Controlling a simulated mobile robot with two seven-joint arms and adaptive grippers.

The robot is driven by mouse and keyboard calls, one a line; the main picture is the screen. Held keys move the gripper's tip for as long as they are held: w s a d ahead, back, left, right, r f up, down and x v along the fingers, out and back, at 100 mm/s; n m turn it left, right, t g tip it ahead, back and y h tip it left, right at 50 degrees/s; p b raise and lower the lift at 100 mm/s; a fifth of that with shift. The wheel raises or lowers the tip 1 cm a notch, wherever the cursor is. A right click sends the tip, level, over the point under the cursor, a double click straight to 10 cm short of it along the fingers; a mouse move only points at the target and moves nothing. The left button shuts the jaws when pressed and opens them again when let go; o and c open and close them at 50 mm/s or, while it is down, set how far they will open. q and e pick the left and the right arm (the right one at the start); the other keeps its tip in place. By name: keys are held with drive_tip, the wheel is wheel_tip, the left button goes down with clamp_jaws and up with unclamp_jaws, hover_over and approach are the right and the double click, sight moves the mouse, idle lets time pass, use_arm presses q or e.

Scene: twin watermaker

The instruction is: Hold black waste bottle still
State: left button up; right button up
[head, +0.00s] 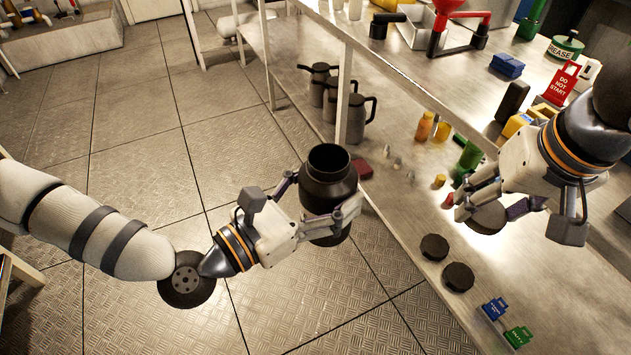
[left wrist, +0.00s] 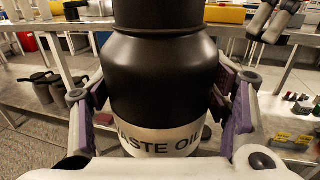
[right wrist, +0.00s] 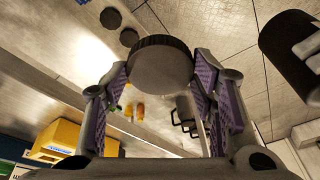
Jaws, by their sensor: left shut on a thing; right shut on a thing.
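The black waste bottle (head: 328,180) is upright with an open, uncapped mouth. It is held over the floor, beside the bench. My left gripper (head: 323,207) is shut around its body. In the left wrist view the bottle (left wrist: 163,75) fills the middle between the purple finger pads, with a white "WASTE OIL" label below its shoulder. My right gripper (head: 482,207) is shut on a round black lid (head: 487,219), to the right of the bottle and apart from it. The lid also shows between the pads in the right wrist view (right wrist: 160,65), where the bottle (right wrist: 292,45) is at the upper right.
The steel bench's lower shelf (head: 400,215) holds several dark jugs (head: 355,118), two black lids (head: 434,247) (head: 458,277), small coloured bottles, and blue (head: 495,308) and green (head: 518,337) tags. The upper top carries a red "DO NOT START" tag (head: 562,82). Plated floor (head: 110,130) at left is clear.

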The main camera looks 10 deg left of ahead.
drive_tip(key=w+a+r, duration=0.4)
drive_tip(key=shift+r, duration=0.1)
wheel_tip(320, 180, up, 8)
drive_tip(key=h, duration=0.1)
hover_over(330, 154)
drive_tip(key=shift+s+d+m, duration=0.3)
drive_tip(key=shift+s+d, duration=0.05)
drive_tip(key=shift+s+a, duration=0.25)
drive_tip(key=shift+a, duration=0.2)
drive_tip(key=shift+f, duration=2)
drive_tip(key=shift+s, duration=0.1)
